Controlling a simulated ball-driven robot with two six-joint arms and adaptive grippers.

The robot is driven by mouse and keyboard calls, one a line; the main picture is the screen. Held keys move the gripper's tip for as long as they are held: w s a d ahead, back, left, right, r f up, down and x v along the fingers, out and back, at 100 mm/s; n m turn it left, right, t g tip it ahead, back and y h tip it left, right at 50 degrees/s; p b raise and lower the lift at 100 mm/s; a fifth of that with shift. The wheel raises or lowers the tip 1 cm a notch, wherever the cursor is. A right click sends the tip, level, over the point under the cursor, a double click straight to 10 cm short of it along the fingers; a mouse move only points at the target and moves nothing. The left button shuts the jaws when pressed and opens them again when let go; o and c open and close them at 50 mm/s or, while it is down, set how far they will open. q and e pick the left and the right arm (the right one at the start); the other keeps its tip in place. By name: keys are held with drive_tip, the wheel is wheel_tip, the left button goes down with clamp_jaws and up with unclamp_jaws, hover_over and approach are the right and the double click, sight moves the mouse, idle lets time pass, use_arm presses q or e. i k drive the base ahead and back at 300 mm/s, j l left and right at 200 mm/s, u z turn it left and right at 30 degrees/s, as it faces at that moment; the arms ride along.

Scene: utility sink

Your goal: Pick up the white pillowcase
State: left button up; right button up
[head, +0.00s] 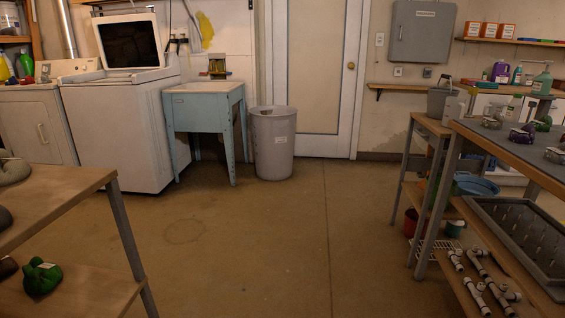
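I cannot make out a clearly white pillowcase in the head view. A pale grey-beige bundle (12,170) sits on the wooden top of the left table, cut off by the picture's left edge. I cannot tell whether it is the pillowcase. Neither my left nor my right gripper is in view.
The left table (70,190) has a green bundle (42,276) on its lower shelf. A bin (273,150) stands beside the blue sink (205,105). The middle floor (250,240) is clear.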

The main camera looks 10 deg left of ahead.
sight(44, 79)
drive_tip(key=i+u, duration=0.1)
drive_tip(key=i, duration=0.85)
drive_tip(key=i+l+u, duration=0.1)
drive_tip(key=i, duration=0.8)
drive_tip(key=i+j+u, duration=0.1)
drive_tip(key=i+u, duration=0.7)
drive_tip(key=i+l+u, duration=0.2)
drive_tip(key=i+u, duration=0.2)
drive_tip(key=i+l+u, duration=0.4)
drive_tip(key=i+j+u, duration=0.25)
drive_tip(key=i+u, duration=0.6)
drive_tip(key=i, duration=0.15)
drive_tip(key=i+u, duration=0.45)
drive_tip(key=i+z, duration=0.2)
drive_tip(key=i, duration=0.35)
drive_tip(key=i+z, duration=0.15)
drive_tip(key=i, duration=0.4)
drive_tip(key=i+j+z, duration=0.2)
drive_tip(key=i, duration=0.35)
drive_tip(key=i+j+z, duration=0.15)
drive_tip(key=i, duration=0.35)
drive_tip(key=i+z, duration=0.15)
drive_tip(key=i, duration=0.25)
drive_tip(key=i+j+z, duration=0.2)
drive_tip(key=i, duration=0.25)
